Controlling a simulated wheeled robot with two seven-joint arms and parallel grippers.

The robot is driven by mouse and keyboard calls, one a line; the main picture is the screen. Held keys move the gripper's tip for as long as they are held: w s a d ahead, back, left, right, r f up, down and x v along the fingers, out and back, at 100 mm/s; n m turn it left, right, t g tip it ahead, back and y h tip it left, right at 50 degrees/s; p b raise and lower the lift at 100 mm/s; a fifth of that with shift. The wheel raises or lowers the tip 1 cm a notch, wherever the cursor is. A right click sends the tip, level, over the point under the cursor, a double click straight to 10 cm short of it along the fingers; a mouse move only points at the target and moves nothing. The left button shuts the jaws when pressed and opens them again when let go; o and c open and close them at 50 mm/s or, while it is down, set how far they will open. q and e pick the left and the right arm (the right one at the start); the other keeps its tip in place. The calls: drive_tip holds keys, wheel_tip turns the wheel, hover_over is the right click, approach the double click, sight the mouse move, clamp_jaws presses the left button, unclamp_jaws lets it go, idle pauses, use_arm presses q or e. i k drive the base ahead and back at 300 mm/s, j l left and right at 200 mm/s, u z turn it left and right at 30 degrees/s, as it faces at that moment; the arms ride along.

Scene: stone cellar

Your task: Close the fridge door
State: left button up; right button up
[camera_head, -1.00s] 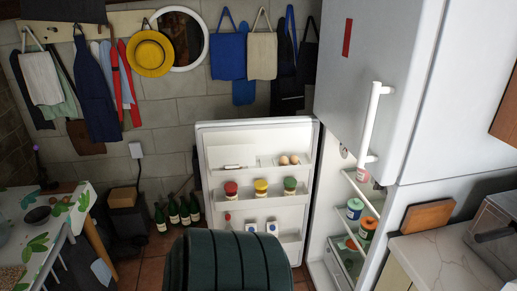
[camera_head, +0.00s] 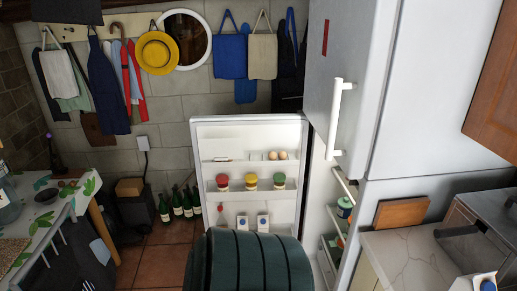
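The fridge door (camera_head: 249,142) stands wide open in the middle of the head view, its inner side facing me. Its shelves hold eggs, jars with red, yellow and green lids, a bottle and cartons. The fridge body (camera_head: 322,215) is to the right of the door, with jars on its inner shelves. The upper door (camera_head: 383,75) above it is shut and has a white vertical handle (camera_head: 336,120). A dark green ribbed rounded shape at the bottom centre hides the door's lower edge. Neither of my grippers is in view.
A counter (camera_head: 408,258) with a wooden board (camera_head: 401,212) and a metal appliance (camera_head: 478,232) is at the right. A patterned table (camera_head: 35,235) is at the left. Bottles (camera_head: 178,205) stand on the floor by the wall, left of the door. Bare floor (camera_head: 150,262) shows between table and door.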

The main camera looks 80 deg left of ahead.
sight(262, 134)
drive_tip(key=u, duration=2.25)
drive_tip(key=i+j, duration=0.3)
drive_tip(key=i+j+z, duration=0.1)
drive_tip(key=i+j, duration=0.5)
drive_tip(key=j, duration=0.15)
drive_tip(key=i+j+z, duration=0.15)
drive_tip(key=i+j, duration=0.45)
drive_tip(key=j, duration=0.15)
drive_tip(key=i+j+z, duration=0.1)
drive_tip(key=i+j, duration=0.15)
drive_tip(key=j, duration=0.15)
drive_tip(key=i+j, duration=0.3)
drive_tip(key=j, duration=0.15)
drive_tip(key=i+j+z, duration=0.1)
drive_tip(key=i+j, duration=0.15)
drive_tip(key=j, duration=0.15)
